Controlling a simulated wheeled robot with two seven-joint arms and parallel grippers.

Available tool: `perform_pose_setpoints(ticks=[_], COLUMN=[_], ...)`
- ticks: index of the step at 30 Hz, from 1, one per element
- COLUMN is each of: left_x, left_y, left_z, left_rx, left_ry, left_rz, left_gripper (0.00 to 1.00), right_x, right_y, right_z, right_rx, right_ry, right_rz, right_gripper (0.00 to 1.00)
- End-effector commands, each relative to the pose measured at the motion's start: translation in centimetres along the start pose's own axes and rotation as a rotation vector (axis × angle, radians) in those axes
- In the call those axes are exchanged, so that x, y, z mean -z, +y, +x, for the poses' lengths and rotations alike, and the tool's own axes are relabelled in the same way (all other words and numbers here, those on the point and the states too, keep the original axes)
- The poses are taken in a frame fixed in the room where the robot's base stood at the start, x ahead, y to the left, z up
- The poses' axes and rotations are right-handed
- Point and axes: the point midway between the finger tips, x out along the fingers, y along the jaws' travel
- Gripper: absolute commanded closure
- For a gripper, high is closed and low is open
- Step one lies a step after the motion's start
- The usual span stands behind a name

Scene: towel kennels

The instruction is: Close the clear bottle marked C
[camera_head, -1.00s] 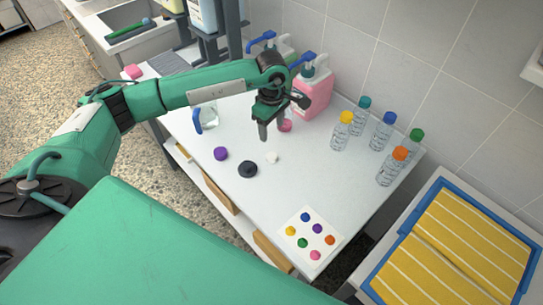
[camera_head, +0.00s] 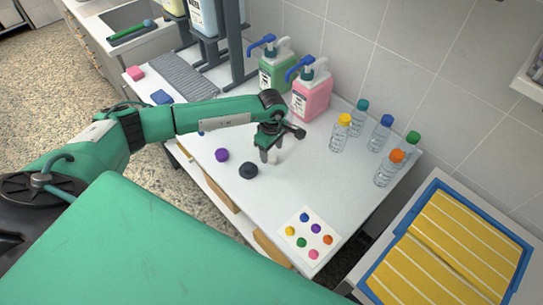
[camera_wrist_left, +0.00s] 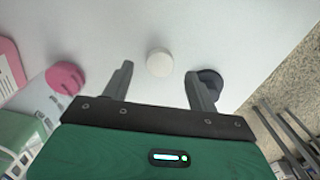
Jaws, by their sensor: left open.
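A small round white cap (camera_wrist_left: 159,62) lies on the white table in the left wrist view. My left gripper (camera_head: 270,158) is open above the table, and in the wrist view its fingers (camera_wrist_left: 160,85) stand apart on either side of the cap. Nothing is held. Clear bottles stand upright at the right of the table, with yellow (camera_head: 341,133), teal (camera_head: 358,118), blue (camera_head: 381,133), green (camera_head: 409,147) and orange (camera_head: 389,170) caps. I cannot read a letter C on any of them. My right gripper is out of view.
A purple cap (camera_head: 222,155) and a black round piece (camera_head: 248,171) lie left of the gripper. A pink cap (camera_wrist_left: 66,77) is near the pink pump jug (camera_head: 312,95). A green pump jug (camera_head: 277,72) stands behind. A card with coloured dots (camera_head: 309,238) lies in front.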

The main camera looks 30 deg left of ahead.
Motion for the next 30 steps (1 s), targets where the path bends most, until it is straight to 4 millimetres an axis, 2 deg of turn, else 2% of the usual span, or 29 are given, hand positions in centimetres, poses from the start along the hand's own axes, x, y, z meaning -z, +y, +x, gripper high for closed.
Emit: perform_pose_setpoints(ticks=[1,3,7,17,18,20,25,30], left_x=[-0.1,-0.1,-0.1,-0.1,-0.1,-0.1,-0.1,-0.1], left_y=[-0.1,-0.1,0.0,0.0,0.0,0.0,0.0,0.0], left_z=[0.4,1.6,2.7,2.9,2.9,2.9,2.9,2.9], left_rx=[0.004,0.003,0.0,-0.001,-0.001,-0.001,-0.001,-0.001], left_ry=[-0.002,-0.001,-0.002,-0.002,-0.002,-0.002,-0.002,-0.002], left_rz=[-0.001,-0.001,0.0,0.0,0.0,0.0,0.0,0.0], left_gripper=[0.41,0.41,0.41,0.41,0.43,0.54,0.88,0.88], right_x=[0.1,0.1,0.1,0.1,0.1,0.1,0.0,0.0], right_y=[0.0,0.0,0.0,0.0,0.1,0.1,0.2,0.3], right_z=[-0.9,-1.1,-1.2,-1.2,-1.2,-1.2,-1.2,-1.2], right_rx=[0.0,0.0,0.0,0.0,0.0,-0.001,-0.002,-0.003], right_ry=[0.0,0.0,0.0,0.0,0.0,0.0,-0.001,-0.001], right_rz=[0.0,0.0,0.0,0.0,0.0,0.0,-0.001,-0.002], right_gripper=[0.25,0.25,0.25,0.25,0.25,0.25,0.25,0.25])
